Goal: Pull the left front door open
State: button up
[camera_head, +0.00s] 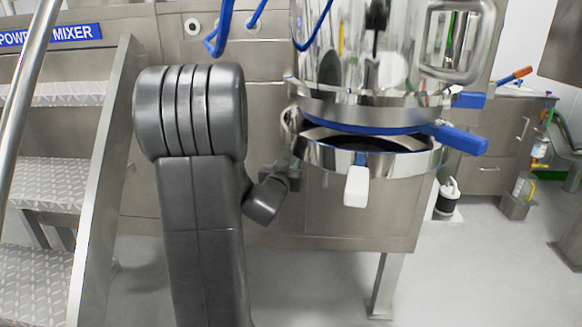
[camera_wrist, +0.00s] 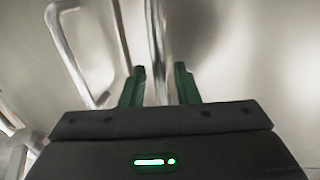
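My gripper (camera_wrist: 160,85) is open in the wrist view, its two green fingers apart. A vertical steel handle bar (camera_wrist: 156,40) runs down into the gap between the fingers, with space visible on both sides. A smooth steel door surface (camera_wrist: 245,50) lies behind it. In the head view my gripper (camera_head: 289,174) is small and dark, close to the steel cabinet front (camera_head: 270,222) under the mixer. The handle there is hidden by my arm and gripper, and I cannot tell the door's edges clearly. No open gap shows at the door.
A second bent steel handle (camera_wrist: 72,50) is left in the wrist view. The mixer bowl (camera_head: 350,115), with a blue lever (camera_head: 462,138) and white-tipped handle (camera_head: 356,186), overhangs my gripper's right. Steel stairs (camera_head: 105,180) stand left. The floor (camera_head: 300,290) below is clear.

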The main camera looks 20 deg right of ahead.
jog(key=shift+w+d, duration=0.3)
jog(key=shift+w, duration=0.05)
jog(key=shift+c, duration=0.2)
grip_shut()
jog(key=shift+a, duration=0.1)
